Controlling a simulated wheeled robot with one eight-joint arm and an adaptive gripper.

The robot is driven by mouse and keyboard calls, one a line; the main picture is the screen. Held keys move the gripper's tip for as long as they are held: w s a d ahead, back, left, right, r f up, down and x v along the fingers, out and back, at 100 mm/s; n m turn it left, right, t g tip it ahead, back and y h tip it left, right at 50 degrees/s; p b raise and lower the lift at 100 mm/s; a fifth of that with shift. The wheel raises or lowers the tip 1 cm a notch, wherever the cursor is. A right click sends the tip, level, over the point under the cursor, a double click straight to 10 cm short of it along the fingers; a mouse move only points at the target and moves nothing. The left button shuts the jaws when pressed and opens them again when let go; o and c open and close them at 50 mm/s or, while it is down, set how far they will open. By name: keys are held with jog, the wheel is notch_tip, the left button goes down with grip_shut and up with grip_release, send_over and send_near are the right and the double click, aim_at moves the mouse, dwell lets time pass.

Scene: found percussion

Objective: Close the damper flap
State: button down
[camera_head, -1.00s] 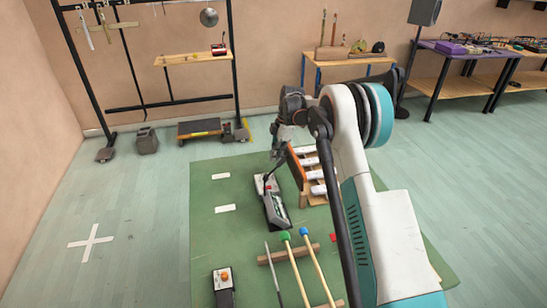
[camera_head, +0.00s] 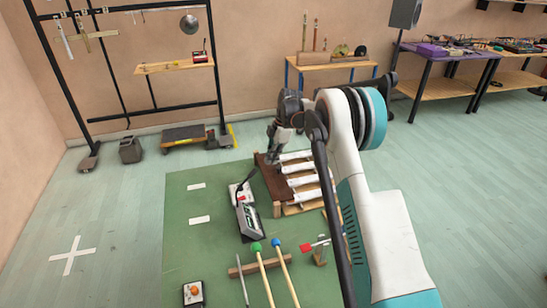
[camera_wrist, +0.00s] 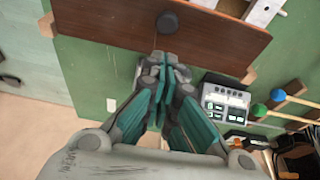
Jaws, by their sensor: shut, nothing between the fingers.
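The damper flap is a brown wooden board (camera_head: 273,182) along the left side of a rack of white tubes (camera_head: 304,180). The tubes show uncovered beside it. In the wrist view the flap (camera_wrist: 215,42) spans the top, with a round dark knob (camera_wrist: 167,23) on its face. My gripper (camera_wrist: 164,62) is shut and empty, its fingertips at the flap's near edge below the knob. I cannot tell whether they touch. In the head view my gripper (camera_head: 271,157) is at the flap's far end, and its fingertips are partly hidden.
A grey device with a screen (camera_head: 249,218) stands on the green mat (camera_head: 185,230), close left of the flap. Mallets with green and blue heads (camera_head: 266,270) rest on a wooden bar in front. A small box with an orange button (camera_head: 193,293) is at front left.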

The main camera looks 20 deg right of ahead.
aim_at(280, 168)
jog(key=shift+d+f, duration=0.4)
jog(key=shift+d, duration=0.35)
jog(key=d+f+y+b, duration=0.1)
jog(key=d+y, duration=0.1)
jog(key=shift+d+f+y, duration=0.15)
jog(key=shift+y, duration=0.15)
jog(key=shift+f, duration=0.15)
jog(key=shift+d+f+b, duration=0.35)
jog(key=shift+b, duration=0.1)
jog(key=shift+d+f+y, duration=0.35)
jog(key=shift+d+y, duration=0.05)
jog(key=shift+y, duration=0.5)
jog(key=shift+f, duration=0.1)
